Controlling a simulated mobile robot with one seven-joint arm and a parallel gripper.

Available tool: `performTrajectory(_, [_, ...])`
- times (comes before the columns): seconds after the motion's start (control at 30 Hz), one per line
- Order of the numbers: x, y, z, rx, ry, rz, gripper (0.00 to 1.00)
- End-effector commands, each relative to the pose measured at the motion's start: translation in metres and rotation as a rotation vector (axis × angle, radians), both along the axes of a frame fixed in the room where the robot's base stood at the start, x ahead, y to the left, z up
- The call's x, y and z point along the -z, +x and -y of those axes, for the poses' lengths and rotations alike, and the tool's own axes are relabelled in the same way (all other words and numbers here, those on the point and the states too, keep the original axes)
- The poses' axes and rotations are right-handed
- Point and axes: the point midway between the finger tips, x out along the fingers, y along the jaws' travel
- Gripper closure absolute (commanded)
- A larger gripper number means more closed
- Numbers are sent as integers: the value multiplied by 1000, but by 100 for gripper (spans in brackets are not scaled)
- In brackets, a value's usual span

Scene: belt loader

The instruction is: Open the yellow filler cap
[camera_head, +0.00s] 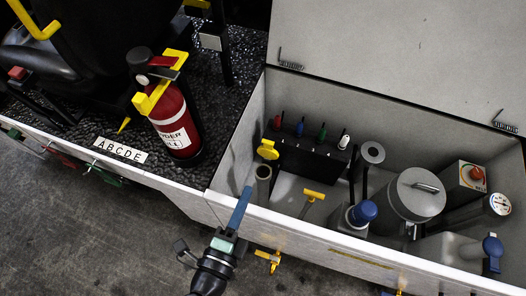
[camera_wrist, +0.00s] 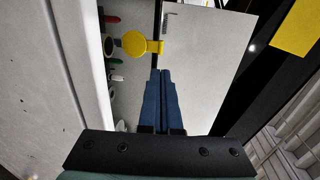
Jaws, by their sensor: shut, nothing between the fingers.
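The yellow filler cap (camera_head: 267,150) is at the left end of the open compartment. It stands tilted up behind the top of a grey filler neck (camera_head: 263,188), whose dark mouth appears uncovered. The cap's round face and side tab also show in the wrist view (camera_wrist: 135,44), just beyond the fingertips. My gripper (camera_head: 246,190) has blue fingers, closed together and empty. It is over the compartment's near left wall, close to the neck and apart from the cap. The fingers also show together in the wrist view (camera_wrist: 160,72).
A yellow T-handle (camera_head: 313,194) stands right of the neck. A black block (camera_head: 309,152) with coloured knobs is behind. A blue-capped unit (camera_head: 362,213) and grey canister (camera_head: 416,196) stand further right. The raised lid (camera_head: 400,55) is behind; a red extinguisher (camera_head: 174,118) stands left.

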Motion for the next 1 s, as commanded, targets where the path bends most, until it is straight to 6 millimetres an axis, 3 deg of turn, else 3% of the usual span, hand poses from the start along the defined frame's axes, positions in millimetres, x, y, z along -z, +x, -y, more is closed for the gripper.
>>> performTrajectory(0.3, [7,66,20,-1,-1,5,100])
performTrajectory(0.5, [12,98,31,-1,-2,4,100])
performTrajectory(0.7, [15,114,36,-1,-2,3,100])
performTrajectory(1.0, [15,116,37,-1,-2,3,100])
